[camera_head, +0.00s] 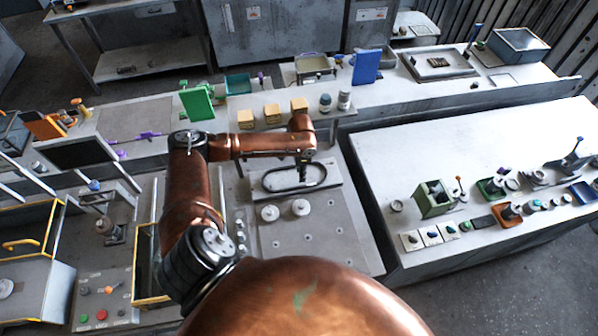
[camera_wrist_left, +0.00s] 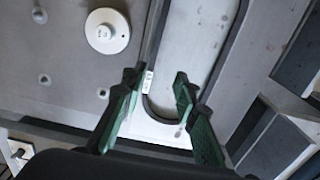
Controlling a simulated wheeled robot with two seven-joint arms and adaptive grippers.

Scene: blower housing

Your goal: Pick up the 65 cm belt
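The belt, a black closed loop (camera_head: 268,184), lies flat in a long oval on a light tray (camera_head: 332,190) in the head view. My left gripper (camera_head: 303,183) points down over the belt's right part. In the left wrist view its green fingers (camera_wrist_left: 158,105) are apart, with nothing seen clamped between them. A rounded end of the belt (camera_wrist_left: 228,50) shows around the fingertips there, partly hidden by them. I cannot tell whether the fingers touch the belt. My right gripper is not in view.
A grey plate with holes and two pale pulleys (camera_head: 270,213) lies in front of the tray; one pulley (camera_wrist_left: 107,31) shows in the wrist view. Yellow blocks (camera_head: 272,114) stand behind. A table (camera_head: 400,150) with small parts stands right, across a dark gap.

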